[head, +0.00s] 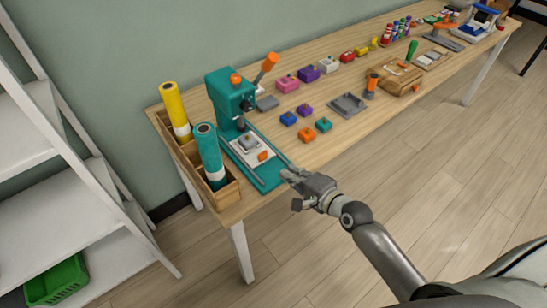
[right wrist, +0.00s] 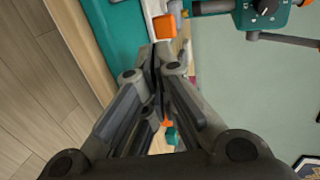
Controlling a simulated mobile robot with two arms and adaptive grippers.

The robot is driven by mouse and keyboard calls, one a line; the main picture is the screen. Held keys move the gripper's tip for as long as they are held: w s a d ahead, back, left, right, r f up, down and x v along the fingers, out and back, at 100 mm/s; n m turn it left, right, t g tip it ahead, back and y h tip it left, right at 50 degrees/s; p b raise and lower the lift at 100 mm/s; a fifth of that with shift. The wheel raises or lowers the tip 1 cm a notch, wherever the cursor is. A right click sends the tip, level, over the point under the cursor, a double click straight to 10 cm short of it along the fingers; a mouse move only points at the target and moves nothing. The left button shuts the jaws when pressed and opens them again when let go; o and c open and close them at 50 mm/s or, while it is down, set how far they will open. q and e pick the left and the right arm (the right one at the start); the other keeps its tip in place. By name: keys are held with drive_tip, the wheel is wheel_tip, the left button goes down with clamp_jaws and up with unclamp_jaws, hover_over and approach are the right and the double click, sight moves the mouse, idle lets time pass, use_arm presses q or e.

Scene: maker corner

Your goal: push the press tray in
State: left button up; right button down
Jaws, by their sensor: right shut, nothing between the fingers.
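The teal press (head: 228,95) stands at the near left end of the table, with an orange-tipped lever. My right gripper (head: 287,174) is shut and empty at the front end of the base. In the right wrist view, its closed fingertips (right wrist: 156,50) are just short of the orange knob (right wrist: 165,26); I cannot tell whether they touch. My left gripper is not in view.
A wooden box (head: 229,191) with yellow and teal rolls stands left of the press. Small coloured blocks (head: 306,134) and a grey tray (head: 348,104) lie to its right. A white shelf (head: 40,130) is at the left. The floor in front of the table is clear.

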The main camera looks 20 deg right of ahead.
sight(266, 150)
drive_tip(key=x, duration=0.5)
drive_tip(key=r+x, duration=0.1)
drive_tip(key=x, duration=0.2)
drive_tip(key=shift+w+a+p, duration=0.1)
drive_tip(key=shift+w+p, duration=0.2)
drive_tip(key=shift+w, duration=0.05)
drive_tip(key=shift+w+a+b, duration=0.1)
drive_tip(key=shift+w+a, duration=0.15)
drive_tip(key=shift+w, duration=0.35)
drive_tip(key=shift+w+a+b, duration=0.15)
drive_tip(key=shift+w+a, duration=0.05)
drive_tip(key=shift+w, duration=0.4)
drive_tip(key=shift+w+a+b, duration=0.1)
drive_tip(key=shift+w+a, duration=0.15)
drive_tip(key=shift+w, duration=0.35)
drive_tip(key=shift+r, duration=0.1)
